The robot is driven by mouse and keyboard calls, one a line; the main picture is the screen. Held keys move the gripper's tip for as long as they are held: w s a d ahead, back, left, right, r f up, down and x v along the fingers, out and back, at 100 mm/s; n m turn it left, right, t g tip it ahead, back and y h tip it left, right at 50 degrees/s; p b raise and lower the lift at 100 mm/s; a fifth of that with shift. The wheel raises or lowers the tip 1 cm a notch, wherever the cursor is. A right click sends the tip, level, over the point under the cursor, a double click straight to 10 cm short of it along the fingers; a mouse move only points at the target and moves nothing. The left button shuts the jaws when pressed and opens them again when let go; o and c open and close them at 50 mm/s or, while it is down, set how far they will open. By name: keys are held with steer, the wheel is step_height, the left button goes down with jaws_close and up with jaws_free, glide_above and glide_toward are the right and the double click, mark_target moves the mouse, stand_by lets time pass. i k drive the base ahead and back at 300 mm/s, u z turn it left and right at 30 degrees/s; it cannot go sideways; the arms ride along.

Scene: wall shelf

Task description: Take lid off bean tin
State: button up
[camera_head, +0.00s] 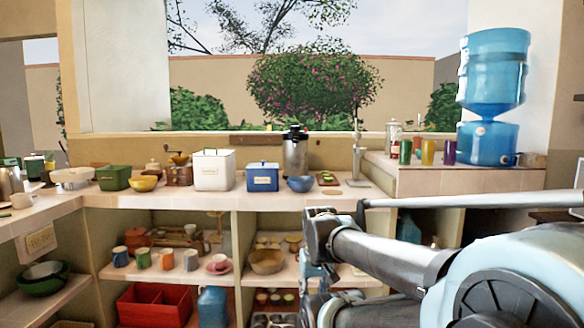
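Several tins stand on the tiled counter. A large white tin (213,171) has a label on its front and a closed lid with a handle. A smaller blue tin (262,178) with a pale label and its lid on stands just right of it. A green container (114,178) stands farther left. The labels are too small to read, so I cannot tell which is the bean tin. My arm reaches in from the right. Its end, with my gripper (312,275), is in front of the lower shelves, below and right of the tins; its fingers are not clear.
A steel urn (295,152) and a blue bowl (300,184) stand right of the blue tin. A yellow bowl (143,184) and a wooden grinder (179,172) stand left of the white tin. Mugs, a basket (266,262) and a red crate (155,304) fill the shelves below.

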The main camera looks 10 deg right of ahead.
mark_target(262, 166)
steer(key=z, duration=0.05)
steer(key=i, duration=1)
steer(key=u, duration=0.3)
